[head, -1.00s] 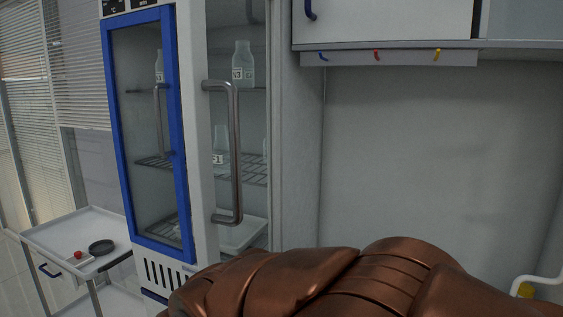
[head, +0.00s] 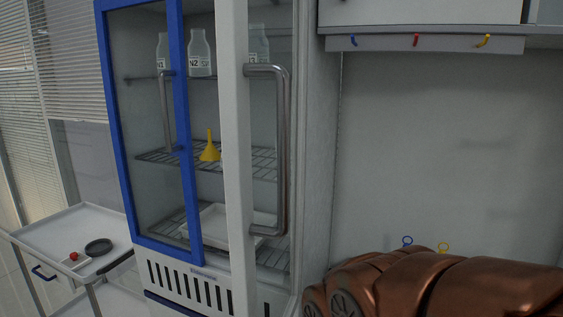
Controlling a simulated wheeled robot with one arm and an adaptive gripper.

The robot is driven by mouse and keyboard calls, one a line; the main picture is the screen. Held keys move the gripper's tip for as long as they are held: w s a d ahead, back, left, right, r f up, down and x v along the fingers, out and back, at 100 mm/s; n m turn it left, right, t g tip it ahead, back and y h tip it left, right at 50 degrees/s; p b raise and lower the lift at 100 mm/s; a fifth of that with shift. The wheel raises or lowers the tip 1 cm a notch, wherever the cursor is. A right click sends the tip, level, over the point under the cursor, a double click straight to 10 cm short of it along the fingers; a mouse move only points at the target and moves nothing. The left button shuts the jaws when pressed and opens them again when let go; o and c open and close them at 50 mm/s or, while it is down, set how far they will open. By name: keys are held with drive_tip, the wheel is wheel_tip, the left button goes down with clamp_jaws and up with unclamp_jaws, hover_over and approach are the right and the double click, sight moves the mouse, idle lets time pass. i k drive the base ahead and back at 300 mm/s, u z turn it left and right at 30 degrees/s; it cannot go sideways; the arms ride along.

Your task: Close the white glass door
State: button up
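The white glass door (head: 237,190) is on the right half of the cabinet in the head view. Its white frame edge stands forward of the cabinet front and overlaps the view of the interior, so it appears partly open. Its long grey metal handle (head: 284,150) stands out on the right of that edge. The blue-framed glass door (head: 186,120) to the left appears shut. My copper-coloured arm is at the bottom right, apart from the handle in the picture. My gripper is not visible.
The cabinet holds bottles (head: 200,55), a yellow funnel (head: 209,148) and a white tray (head: 215,222). A white cart (head: 70,235) stands left. A wall rail with coloured hooks (head: 415,43) is right. The wall area beneath it is mostly bare.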

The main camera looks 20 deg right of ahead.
sight(235, 70)
drive_tip(key=z, duration=1)
drive_tip(key=k, duration=0.95)
drive_tip(key=u, duration=1.45)
